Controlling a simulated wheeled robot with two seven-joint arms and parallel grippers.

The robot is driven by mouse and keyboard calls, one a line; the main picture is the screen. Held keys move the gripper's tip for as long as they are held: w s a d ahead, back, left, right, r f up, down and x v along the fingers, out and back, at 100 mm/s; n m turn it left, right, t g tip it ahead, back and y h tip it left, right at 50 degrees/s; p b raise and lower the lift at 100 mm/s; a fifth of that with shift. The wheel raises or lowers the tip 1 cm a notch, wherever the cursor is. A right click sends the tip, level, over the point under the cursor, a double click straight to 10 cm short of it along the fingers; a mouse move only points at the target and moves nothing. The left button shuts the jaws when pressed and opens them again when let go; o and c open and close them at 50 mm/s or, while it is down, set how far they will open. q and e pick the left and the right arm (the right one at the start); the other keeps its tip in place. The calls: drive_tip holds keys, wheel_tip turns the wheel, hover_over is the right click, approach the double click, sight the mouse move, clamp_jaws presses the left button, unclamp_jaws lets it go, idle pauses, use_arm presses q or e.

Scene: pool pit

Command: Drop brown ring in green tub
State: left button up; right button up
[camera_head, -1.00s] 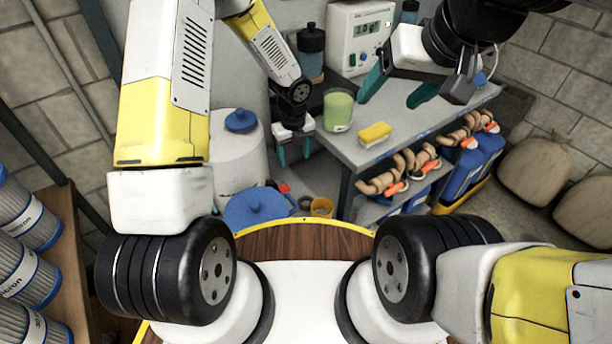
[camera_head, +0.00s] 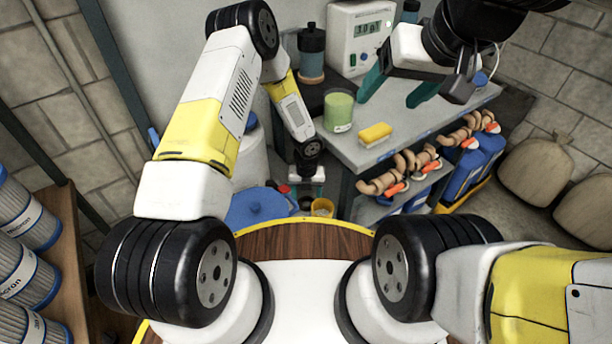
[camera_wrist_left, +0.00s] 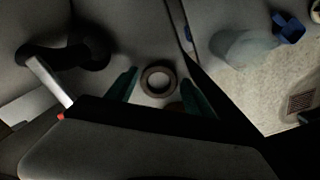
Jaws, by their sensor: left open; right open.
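The brown ring (camera_wrist_left: 145,79) lies flat on a grey surface in the left wrist view, centred between the fingertips. In the head view I cannot make it out. My left gripper (camera_head: 306,188) is open and points down beside the bench; its teal fingers (camera_wrist_left: 158,97) frame the ring in the wrist view, with nothing held. I cannot tell how far above the ring they are. The green tub (camera_head: 338,112) stands upright on the bench's near left part. My right gripper (camera_head: 396,92) is open and empty above the bench, right of the tub.
A yellow sponge (camera_head: 375,133) lies on the grey bench (camera_head: 440,118). A dark-lidded bottle (camera_head: 311,55) and white meter (camera_head: 358,40) stand behind the tub. A blue lid (camera_head: 258,204) and a yellow cup (camera_head: 322,207) are low by the left gripper. Hoses hang along the bench front.

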use_arm(q)
drive_tip(key=shift+f, duration=0.3)
drive_tip(key=c, duration=1.1)
drive_tip(key=shift+r, duration=0.1)
wheel_tip(320, 180, up, 18)
drive_tip(key=shift+f, duration=0.1)
